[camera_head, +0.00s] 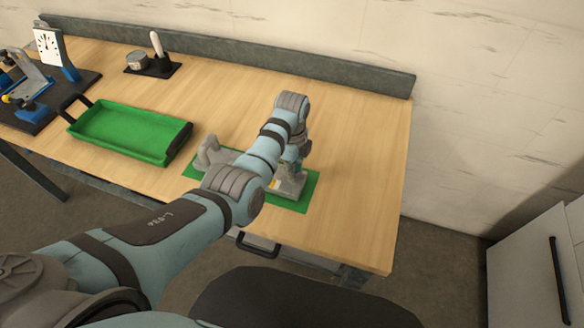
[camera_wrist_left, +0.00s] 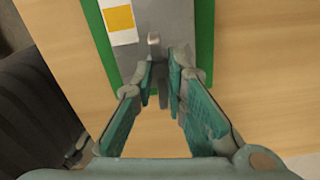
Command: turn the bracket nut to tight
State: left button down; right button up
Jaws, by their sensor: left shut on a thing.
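A grey metal bracket (camera_head: 290,187) stands on a green mat (camera_head: 303,205) near the right end of the bench. In the left wrist view its flat grey plate (camera_wrist_left: 165,25) carries a white label with a yellow square. My left gripper (camera_wrist_left: 161,78) points down at the end of this plate, its fingers closed in around a slim grey part (camera_wrist_left: 153,44), which looks like the bracket nut's lever. The fingertips hide most of this part, and its turn angle cannot be read. In the head view my left arm covers part of the bracket. My right gripper is not in view.
A green tray (camera_head: 130,132) lies left of the mat. A round tin (camera_head: 137,60) and a white-handled tool (camera_head: 157,45) stand behind. The bench's right end is clear.

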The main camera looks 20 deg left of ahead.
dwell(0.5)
pick_arm(q)
jog(key=c, duration=1.6)
grip_release()
notch_tip(320, 180, up, 8)
jog(key=shift+d+f, duration=0.1)
jog(key=shift+f, duration=0.1)
